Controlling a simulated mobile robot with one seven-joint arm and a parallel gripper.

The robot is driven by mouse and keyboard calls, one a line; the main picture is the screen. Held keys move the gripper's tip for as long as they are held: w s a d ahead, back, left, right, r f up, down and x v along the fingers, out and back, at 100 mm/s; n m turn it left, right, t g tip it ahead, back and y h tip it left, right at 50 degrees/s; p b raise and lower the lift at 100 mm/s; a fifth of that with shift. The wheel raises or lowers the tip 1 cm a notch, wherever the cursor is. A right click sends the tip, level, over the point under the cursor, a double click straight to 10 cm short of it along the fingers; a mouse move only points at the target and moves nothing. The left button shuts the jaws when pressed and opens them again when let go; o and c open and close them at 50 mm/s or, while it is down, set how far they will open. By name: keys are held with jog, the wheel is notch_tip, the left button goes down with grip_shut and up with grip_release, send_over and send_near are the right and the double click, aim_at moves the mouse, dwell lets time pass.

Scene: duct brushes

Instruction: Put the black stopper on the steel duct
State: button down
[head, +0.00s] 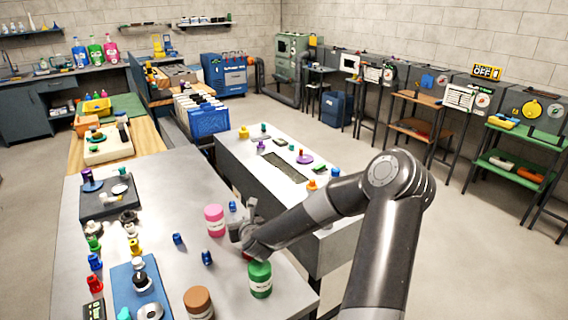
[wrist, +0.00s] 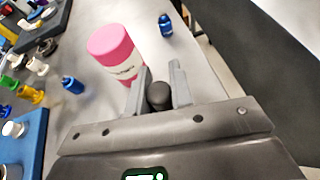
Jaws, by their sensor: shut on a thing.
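My gripper (head: 240,229) is above the near grey workbench, just right of the pink jar (head: 214,220). In the wrist view, its two grey fingers (wrist: 160,78) are closed on a black rounded piece, the black stopper (wrist: 159,97). The stopper sits between the fingers near the palm, and its lower part is hidden. In the head view the stopper is too small to make out. I cannot tell which thing in view is the steel duct. The pink jar also stands left of the fingers in the wrist view (wrist: 113,50).
A green jar (head: 260,280) and a brown-topped jar (head: 198,303) stand near the bench's front edge. Small blue bottles (head: 207,258) stand nearby. A blue board (head: 132,290) lies at left. A second bench (head: 233,151) stands beyond, with a dark recessed panel (head: 285,167).

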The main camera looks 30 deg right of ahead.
jog(key=s+d+r+n+y, duration=0.2)
jog(key=s+d+r, duration=0.15)
jog(key=d, duration=0.75)
jog(key=s+d+r+n+y, duration=0.2)
jog(key=s+d, duration=0.3)
jog(key=d, duration=0.6)
jog(key=s+d+r+n+y, duration=0.2)
jog(key=s+d+r+y, duration=0.15)
jog(key=d, duration=0.75)
jog(key=shift+h, duration=0.45)
jog(key=w+a+f, duration=0.1)
jog(key=w+f, duration=0.1)
jog(key=w, duration=0.1)
jog(key=w+a+f, duration=0.2)
jog(key=w+f, duration=0.1)
jog(key=w+a+f, duration=0.1)
jog(key=w+f, duration=0.1)
jog(key=w, duration=0.2)
jog(key=shift+w+a+f, duration=0.1)
jog(key=shift+a+f, duration=0.05)
jog(key=shift+a, duration=0.15)
jog(key=shift+f+g, duration=0.3)
jog(key=shift+f, duration=1.65)
jog(key=c, duration=1.3)
grip_release()
jog(key=shift+f, duration=0.1)
